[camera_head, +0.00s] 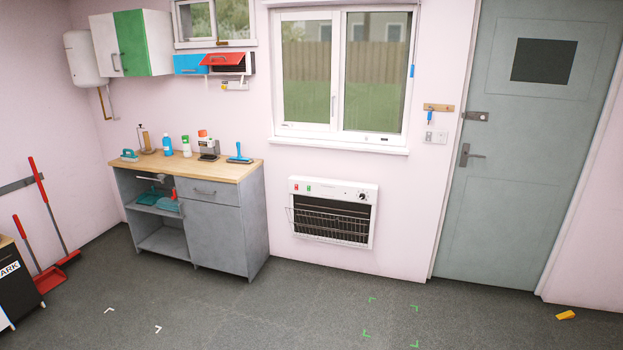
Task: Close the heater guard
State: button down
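A white wall heater (345,187) hangs low on the pink wall below the window. Its wire guard (328,228) lies across the lower part of the dark heater opening. The guard's left end sticks out a little past the heater's left side, so it looks tilted out from the front. The upper part of the opening is uncovered. How far the guard stands out is hard to tell at this size. My gripper is not in view.
A grey cabinet with a wooden worktop (236,168) stands left of the heater, with bottles and tools on top. A grey door (510,190) is at the right. The floor (290,300) before the heater is clear, with green corner marks (368,333). A yellow wedge (565,315) lies at the right.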

aim_at(337, 220)
jog(key=i+l+u, duration=0.1)
jog(key=i+u, duration=0.35)
jog(key=i, duration=1.55)
jog(key=i+j+z, duration=0.55)
jog(key=i+j, duration=0.25)
jog(key=i+j+z, duration=0.25)
jog(key=i+j, duration=0.15)
jog(key=i+j+z, duration=0.25)
jog(key=j, duration=0.45)
jog(key=i, duration=0.1)
